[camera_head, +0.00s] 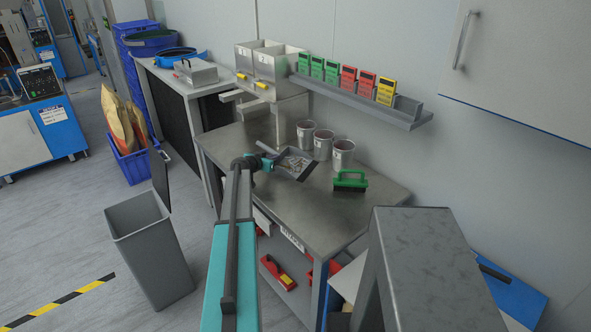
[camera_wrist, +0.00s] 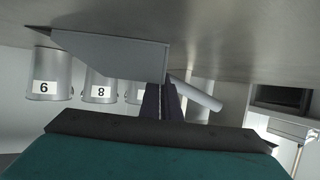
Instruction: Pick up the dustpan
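The fingers look close together at the handle's base. Whether they hold the handle or only stand beside it is not clear, as the fingers hide that part.
A green brush (camera_head: 350,181) and several metal cans (camera_head: 323,144) stand on the workbench (camera_head: 335,210) to the right and behind. A shelf (camera_head: 360,97) holds coloured cards. A grey bin (camera_head: 150,250) stands on the floor at left. Bare bench top lies in front of the dustpan.

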